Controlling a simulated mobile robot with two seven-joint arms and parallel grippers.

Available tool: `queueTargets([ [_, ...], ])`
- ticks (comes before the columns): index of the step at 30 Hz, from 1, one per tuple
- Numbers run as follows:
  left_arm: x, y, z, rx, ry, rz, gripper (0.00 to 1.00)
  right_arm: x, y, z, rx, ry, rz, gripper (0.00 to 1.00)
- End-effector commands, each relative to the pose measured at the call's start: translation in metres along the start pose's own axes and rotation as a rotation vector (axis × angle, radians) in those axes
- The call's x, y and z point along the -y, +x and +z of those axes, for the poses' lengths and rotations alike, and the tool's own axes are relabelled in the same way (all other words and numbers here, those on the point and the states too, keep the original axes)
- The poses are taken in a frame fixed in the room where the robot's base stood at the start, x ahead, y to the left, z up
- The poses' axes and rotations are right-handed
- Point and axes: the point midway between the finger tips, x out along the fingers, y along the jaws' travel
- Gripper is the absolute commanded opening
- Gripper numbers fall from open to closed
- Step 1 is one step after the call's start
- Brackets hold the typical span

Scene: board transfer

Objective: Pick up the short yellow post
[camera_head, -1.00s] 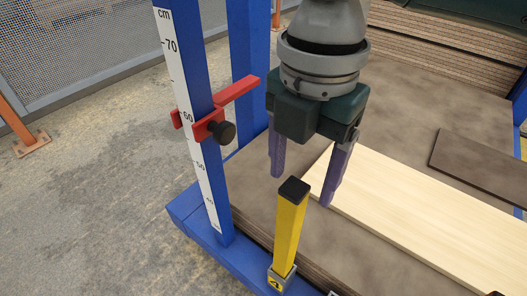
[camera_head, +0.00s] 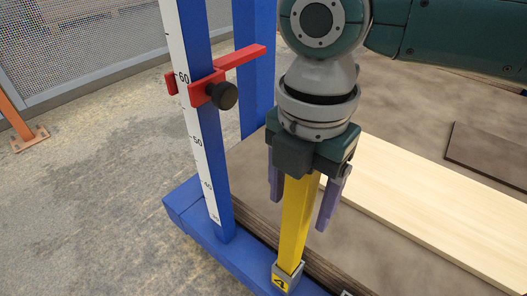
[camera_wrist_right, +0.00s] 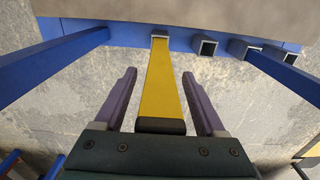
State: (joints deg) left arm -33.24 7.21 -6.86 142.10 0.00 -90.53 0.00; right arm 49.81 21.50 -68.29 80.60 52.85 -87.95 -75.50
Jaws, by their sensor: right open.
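The short yellow post (camera_head: 295,222) stands upright in a small metal socket marked 4 (camera_head: 285,277) at the front edge of the blue frame. Its black top is hidden by my gripper in the head view. In the right wrist view the post (camera_wrist_right: 161,80) runs between the fingers, its black cap near the palm. My right gripper (camera_head: 298,212) is open, with its purple fingers on either side of the post's upper part. In the wrist view, gaps show between the post and both fingers (camera_wrist_right: 160,88). My left gripper is not in view.
A blue upright (camera_head: 205,140) with a centimetre scale and a red sliding pointer (camera_head: 212,85) stands just left of the gripper. A pale board (camera_head: 430,205) lies on brown sheets to the right. Empty sockets (camera_wrist_right: 205,47) line the blue beam beside the post.

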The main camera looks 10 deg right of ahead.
Motion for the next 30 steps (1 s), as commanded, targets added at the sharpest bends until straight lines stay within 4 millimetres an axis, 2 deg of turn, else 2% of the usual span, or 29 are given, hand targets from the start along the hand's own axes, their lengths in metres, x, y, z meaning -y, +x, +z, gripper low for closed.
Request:
queueTargets([
  [2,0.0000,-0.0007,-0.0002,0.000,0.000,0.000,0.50,0.0000,-0.0008,-0.0001,0.000,0.000,0.000,0.69],
  [20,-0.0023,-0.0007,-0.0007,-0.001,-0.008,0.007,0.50,0.0001,-0.0008,0.0000,0.000,0.000,0.000,0.02],
  [30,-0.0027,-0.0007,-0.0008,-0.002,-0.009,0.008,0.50,0.0002,-0.0008,0.0000,0.000,0.000,-0.001,0.00],
])
